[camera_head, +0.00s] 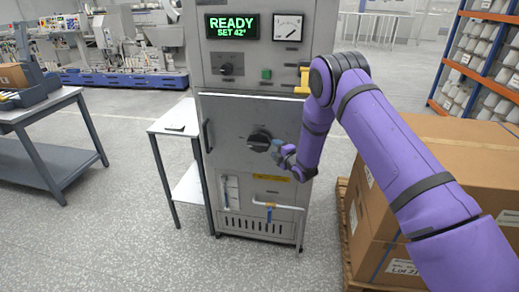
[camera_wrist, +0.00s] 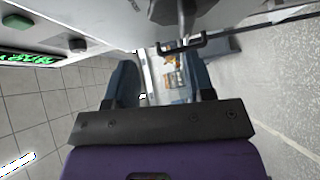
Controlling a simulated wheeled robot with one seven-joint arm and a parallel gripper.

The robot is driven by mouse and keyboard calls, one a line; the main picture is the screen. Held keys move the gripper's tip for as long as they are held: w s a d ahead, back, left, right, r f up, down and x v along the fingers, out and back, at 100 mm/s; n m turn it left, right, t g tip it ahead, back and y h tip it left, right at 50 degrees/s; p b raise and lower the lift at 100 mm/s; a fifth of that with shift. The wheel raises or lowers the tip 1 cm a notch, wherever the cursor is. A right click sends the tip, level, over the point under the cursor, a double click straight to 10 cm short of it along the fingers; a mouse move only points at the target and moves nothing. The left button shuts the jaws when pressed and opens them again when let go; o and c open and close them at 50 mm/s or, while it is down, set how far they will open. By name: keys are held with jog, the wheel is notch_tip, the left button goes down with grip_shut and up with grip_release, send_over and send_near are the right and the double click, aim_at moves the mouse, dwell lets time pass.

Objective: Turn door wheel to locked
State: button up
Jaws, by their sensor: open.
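The door wheel (camera_head: 259,140) is a black round knob on the grey door of the metal cabinet (camera_head: 233,110). In the wrist view a dark knob, which looks like the wheel (camera_wrist: 175,10), is cut off by the top edge. My gripper (camera_head: 277,149) is just right of and slightly below the wheel in the head view. In the wrist view my gripper (camera_wrist: 160,85) has its two blue-grey fingers apart with nothing between them. Contact with the wheel cannot be told. The door looks closed. Any lock marking is too small to read.
The display (camera_head: 232,26) reads READY, SET 42°. A gauge (camera_head: 288,28), a small knob (camera_head: 227,69), a green button (camera_head: 266,74) and a door handle (camera_head: 207,135) are on the cabinet. A side table (camera_head: 168,125) stands left, cartons (camera_head: 385,240) right.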

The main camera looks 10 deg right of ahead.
jog(key=n+y, duration=0.1)
send_near(259, 147)
jog(key=s, duration=0.1)
jog(key=x, duration=1)
jog(key=shift+w, duration=0.2)
grip_shut()
